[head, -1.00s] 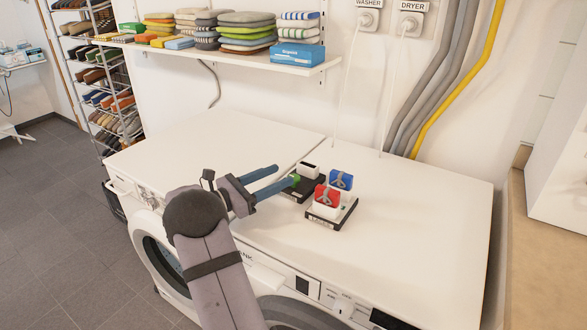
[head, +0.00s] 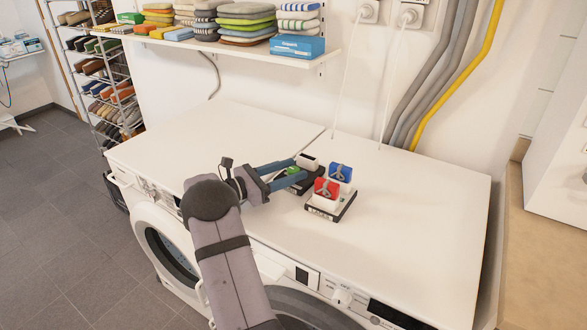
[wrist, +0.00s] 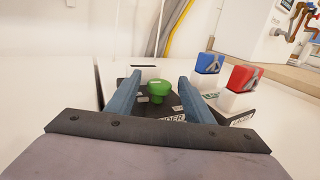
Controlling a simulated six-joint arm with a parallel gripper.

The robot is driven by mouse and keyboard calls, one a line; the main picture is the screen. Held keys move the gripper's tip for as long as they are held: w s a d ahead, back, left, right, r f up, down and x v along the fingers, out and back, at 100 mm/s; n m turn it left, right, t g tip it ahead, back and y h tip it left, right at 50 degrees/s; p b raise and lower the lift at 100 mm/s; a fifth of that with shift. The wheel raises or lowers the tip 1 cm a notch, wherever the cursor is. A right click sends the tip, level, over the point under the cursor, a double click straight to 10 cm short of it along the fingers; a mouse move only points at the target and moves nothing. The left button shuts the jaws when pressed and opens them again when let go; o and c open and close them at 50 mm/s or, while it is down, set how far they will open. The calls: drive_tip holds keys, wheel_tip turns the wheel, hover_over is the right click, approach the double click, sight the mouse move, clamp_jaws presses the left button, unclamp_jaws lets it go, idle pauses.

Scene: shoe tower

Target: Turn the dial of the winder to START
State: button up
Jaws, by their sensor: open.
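The winder is a dark base (wrist: 136,107) on top of the white machines, with a green dial (wrist: 158,88) and a white block (wrist: 146,72) behind it. In the head view the green dial (head: 297,172) is partly covered by my fingers. My gripper (head: 298,170) is open, with its blue fingers reaching low over the winder. In the wrist view the dial stands between the two fingers of my gripper (wrist: 160,84), with a gap visible on both sides. Part of a label shows on the base; START cannot be read.
Right of the winder stands a dark base with red (head: 327,188) and blue (head: 341,173) blocks on white mounts, close to my right finger. A wall shelf (head: 240,48) holds folded cloths and a blue box. The machine top to the right is clear.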

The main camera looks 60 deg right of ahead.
drive_tip(key=shift+s+d, duration=0.25)
drive_tip(key=shift+d, duration=0.3)
drive_tip(key=c, duration=1)
